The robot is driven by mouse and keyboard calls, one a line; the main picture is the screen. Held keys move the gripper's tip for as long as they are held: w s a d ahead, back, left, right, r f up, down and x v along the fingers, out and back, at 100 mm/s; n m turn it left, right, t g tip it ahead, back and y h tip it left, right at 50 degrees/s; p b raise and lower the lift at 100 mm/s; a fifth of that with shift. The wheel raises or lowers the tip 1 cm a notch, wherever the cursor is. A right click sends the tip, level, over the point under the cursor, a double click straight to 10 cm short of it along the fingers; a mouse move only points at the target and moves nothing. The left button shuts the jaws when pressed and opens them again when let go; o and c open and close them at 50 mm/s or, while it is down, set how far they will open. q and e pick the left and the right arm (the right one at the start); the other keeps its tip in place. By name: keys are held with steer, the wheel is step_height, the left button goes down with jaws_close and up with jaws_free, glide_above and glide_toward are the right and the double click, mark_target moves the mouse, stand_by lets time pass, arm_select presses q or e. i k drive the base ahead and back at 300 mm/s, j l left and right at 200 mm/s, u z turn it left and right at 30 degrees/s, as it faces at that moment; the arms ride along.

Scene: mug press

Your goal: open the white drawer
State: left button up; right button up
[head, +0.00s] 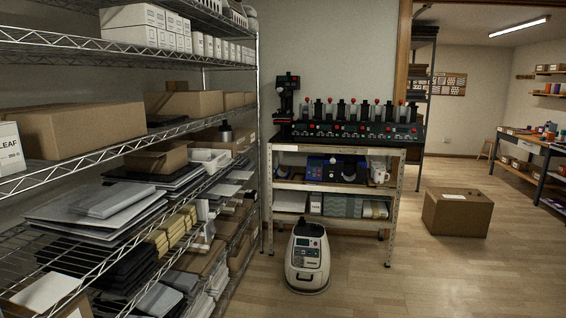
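A workbench with a pale metal frame (393,215) stands against the back wall. Neither of my grippers is in view.
Wire shelving with boxes (82,128) and flat packs fills the left side. A white wheeled machine (307,258) stands on the floor before the bench. A cardboard box (458,212) lies to the right. Wooden floor (420,280) is clear at front right. Mug presses (340,122) line the bench top.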

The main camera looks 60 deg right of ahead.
mark_target(221, 158)
steer(key=z, duration=1.6)
steer(key=i+l+u, duration=0.1)
steer(key=i, duration=0.2)
